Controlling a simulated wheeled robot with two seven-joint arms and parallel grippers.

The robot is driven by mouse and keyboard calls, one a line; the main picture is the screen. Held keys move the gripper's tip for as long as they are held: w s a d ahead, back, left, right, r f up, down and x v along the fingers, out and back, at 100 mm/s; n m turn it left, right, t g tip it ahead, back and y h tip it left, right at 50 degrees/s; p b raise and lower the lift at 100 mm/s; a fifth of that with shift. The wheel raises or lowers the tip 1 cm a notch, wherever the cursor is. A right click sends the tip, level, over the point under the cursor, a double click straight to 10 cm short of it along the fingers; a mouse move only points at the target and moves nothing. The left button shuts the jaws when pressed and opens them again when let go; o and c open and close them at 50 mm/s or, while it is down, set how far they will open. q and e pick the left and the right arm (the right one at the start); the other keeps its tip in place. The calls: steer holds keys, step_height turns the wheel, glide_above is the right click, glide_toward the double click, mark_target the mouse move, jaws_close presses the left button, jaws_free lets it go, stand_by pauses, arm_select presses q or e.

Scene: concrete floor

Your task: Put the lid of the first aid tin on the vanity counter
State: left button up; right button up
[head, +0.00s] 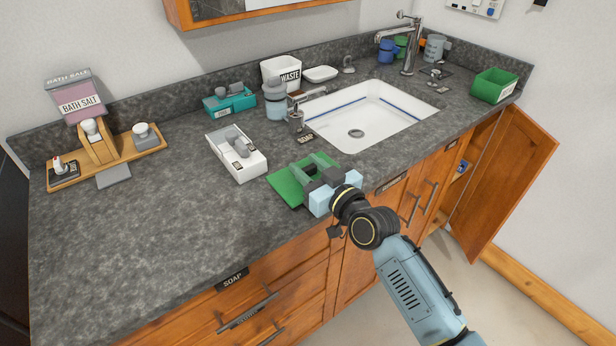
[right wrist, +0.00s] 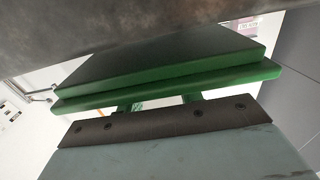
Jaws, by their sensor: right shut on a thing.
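The lid (head: 287,187) is a flat green panel at the front edge of the counter, left of the sink. My right gripper (head: 317,172) is shut on it, with grey fingers on its upper side. In the right wrist view the green lid (right wrist: 165,85) shows as stepped slabs beyond the gripper body. The vanity counter (head: 120,225) is dark grey stone. Whether the lid touches the counter or hangs just above it, I cannot tell. An open green box with a label (head: 494,86), possibly the tin, stands at the far right. My left gripper is out of view.
A white box with grey items (head: 236,155) stands left of the lid. The sink (head: 372,112) and soap pump (head: 295,118) lie behind it. A wooden tray (head: 150,148) is at the left. The front left counter is clear. A cabinet door (head: 505,185) hangs open at right.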

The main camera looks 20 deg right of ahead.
step_height(320, 180, down, 2)
steer(key=shift+f, duration=0.1)
steer(key=o, duration=0.5)
steer(key=shift+f+b, duration=0.1)
steer(key=shift+b, duration=0.2)
steer(key=o, duration=0.5)
steer(key=shift+r, duration=0.25)
steer(key=p+v, duration=0.1)
steer(key=v, duration=1.1)
